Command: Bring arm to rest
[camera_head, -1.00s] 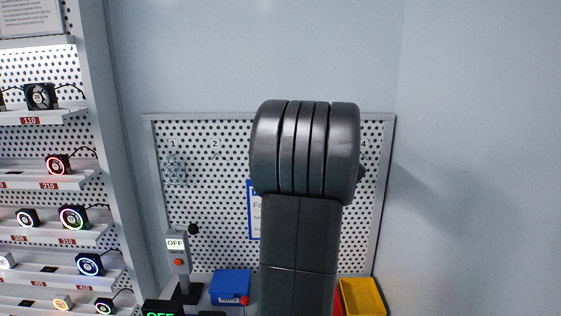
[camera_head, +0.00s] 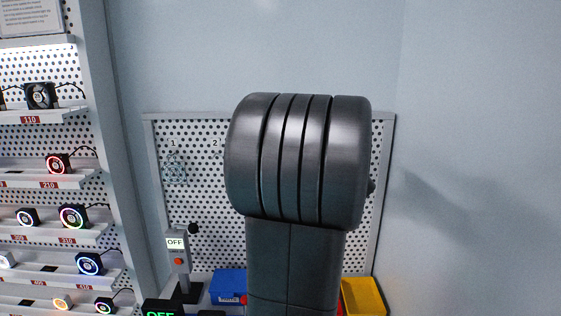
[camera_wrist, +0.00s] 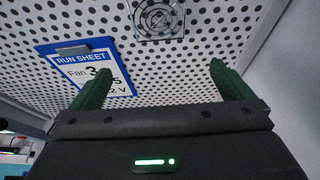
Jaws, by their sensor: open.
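My arm (camera_head: 297,160) stands up in the middle of the head view and hides much of the pegboard behind it. My gripper (camera_wrist: 158,85) shows in the wrist view. Its two dark green fingers are wide apart with nothing between them. Beyond the fingers are the white pegboard (camera_wrist: 205,60), a blue-edged run sheet (camera_wrist: 95,72) reading "Fan 3", and a round fan grille (camera_wrist: 158,17) at the top. The gripper itself does not show in the head view.
A shelf rack with several small fans (camera_head: 72,216) stands at the left. A tester post (camera_head: 178,255) with an "OFF" display stands before the pegboard (camera_head: 160,220). A blue bin (camera_head: 228,282) and a yellow bin (camera_head: 362,297) flank my arm. A bare wall (camera_head: 470,150) is at the right.

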